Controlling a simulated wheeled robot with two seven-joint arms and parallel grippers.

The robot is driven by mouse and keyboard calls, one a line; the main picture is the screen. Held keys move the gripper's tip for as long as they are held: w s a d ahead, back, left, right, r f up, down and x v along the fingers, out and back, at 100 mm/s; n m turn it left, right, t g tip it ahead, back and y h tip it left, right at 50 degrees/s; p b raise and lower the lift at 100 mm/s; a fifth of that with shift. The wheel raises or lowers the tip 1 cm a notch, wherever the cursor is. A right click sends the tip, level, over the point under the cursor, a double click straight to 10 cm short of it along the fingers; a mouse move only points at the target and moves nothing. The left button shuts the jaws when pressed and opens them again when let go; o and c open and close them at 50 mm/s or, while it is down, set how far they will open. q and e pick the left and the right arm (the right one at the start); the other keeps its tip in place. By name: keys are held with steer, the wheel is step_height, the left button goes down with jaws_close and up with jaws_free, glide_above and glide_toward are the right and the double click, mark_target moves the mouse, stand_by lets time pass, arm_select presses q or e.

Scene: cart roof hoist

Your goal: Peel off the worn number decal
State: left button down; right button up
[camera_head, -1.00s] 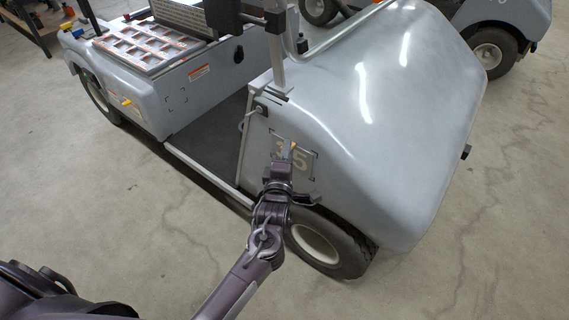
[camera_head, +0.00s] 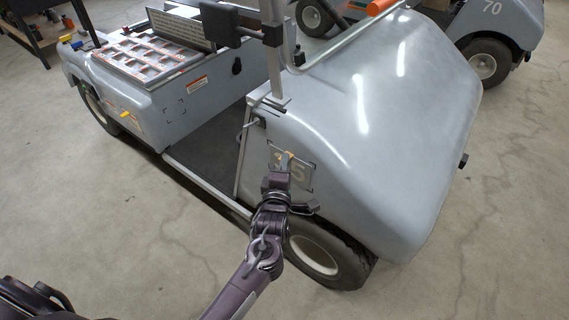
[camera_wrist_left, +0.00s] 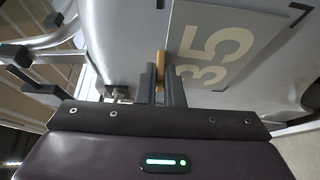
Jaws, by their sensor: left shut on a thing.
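The worn decal (camera_head: 298,173) is a grey panel with pale tan digits, on the grey front side of the cart (camera_head: 370,120) above the front wheel. In the left wrist view the decal (camera_wrist_left: 225,45) reads 35 on its side, and its visible part looks flat. Dark corner marks surround it. My left gripper (camera_head: 284,166) is at the decal's left edge. In the left wrist view its fingers (camera_wrist_left: 160,84) are closed around a narrow tan strip (camera_wrist_left: 160,62) beside the decal. I cannot tell whether the strip is joined to the decal. My right gripper is not in view.
A roof post (camera_head: 273,60) and the open footwell (camera_head: 215,142) lie left of the decal. A second cart (camera_head: 500,22) marked 70 stands behind. Bare concrete floor is at the right.

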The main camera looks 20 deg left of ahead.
arm_select(q)
steer(key=shift+s+a+p, duration=0.25)
steer(key=shift+s+p, duration=0.15)
steer(key=shift+s, duration=0.35)
steer(key=shift+s+a+p, duration=0.25)
steer(key=shift+s+p, duration=0.15)
steer(key=shift+s, duration=0.3)
stand_by(1.0)
steer(key=s+p, duration=0.1)
steer(key=s, duration=0.1)
steer(key=s+a+p, duration=0.2)
steer(key=s, duration=0.1)
steer(key=shift+s, duration=0.3)
stand_by(0.4)
